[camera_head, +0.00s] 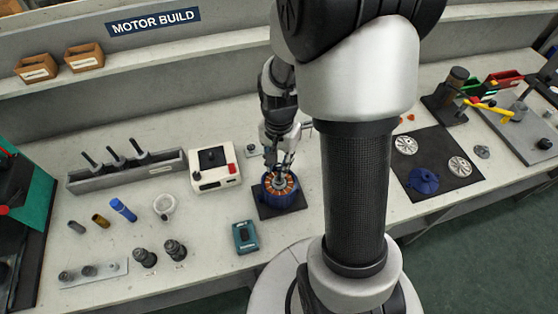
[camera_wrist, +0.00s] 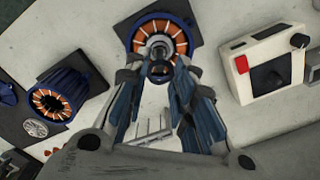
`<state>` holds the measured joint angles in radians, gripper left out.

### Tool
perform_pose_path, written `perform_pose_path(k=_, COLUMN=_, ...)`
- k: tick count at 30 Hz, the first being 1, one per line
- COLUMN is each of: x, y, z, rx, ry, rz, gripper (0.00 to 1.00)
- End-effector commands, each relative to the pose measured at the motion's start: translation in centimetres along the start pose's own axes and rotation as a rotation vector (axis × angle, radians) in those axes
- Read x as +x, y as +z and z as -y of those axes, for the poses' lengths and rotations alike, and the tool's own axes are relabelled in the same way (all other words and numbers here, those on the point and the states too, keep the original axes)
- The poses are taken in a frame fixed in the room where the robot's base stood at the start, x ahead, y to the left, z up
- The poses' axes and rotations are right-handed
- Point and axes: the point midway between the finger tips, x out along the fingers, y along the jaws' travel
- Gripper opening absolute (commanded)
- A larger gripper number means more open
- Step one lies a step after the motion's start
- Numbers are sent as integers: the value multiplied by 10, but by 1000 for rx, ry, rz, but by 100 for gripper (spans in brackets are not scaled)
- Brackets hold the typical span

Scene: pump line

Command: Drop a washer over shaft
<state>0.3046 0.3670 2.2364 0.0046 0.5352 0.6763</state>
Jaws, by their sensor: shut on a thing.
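The blue motor housing (camera_head: 286,199) with orange copper windings stands on a dark square mat, left of my arm in the head view. It also shows at the top of the wrist view (camera_wrist: 160,35). A shaft end with a pale ring around it (camera_wrist: 158,47) shows at its centre. My gripper (camera_head: 281,170) points down just over that centre. Its fingers (camera_wrist: 160,72) are closed in on a small ring-like thing, which looks like the washer, mostly hidden between the fingertips. I cannot tell whether the washer is around the shaft or above it.
A white box with a red button (camera_head: 215,168) stands left of the motor. A teal device (camera_head: 245,237) lies in front. A grey tool rack (camera_head: 126,171) and several cylinders are further left. A dark mat (camera_head: 421,142) with discs and a second blue housing (camera_head: 424,181) lies right.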

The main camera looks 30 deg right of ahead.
Motion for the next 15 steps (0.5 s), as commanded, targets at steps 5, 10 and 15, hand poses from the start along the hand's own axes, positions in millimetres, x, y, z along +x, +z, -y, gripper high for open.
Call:
perform_pose_path(k=5, x=4, y=0, z=0, rx=0, ry=0, rz=0, gripper=17)
perform_pose_path(k=10, x=7, y=0, z=0, rx=0, ry=0, rz=0, gripper=17)
perform_pose_path(k=15, x=10, y=0, z=0, rx=0, ry=0, rz=1, gripper=17)
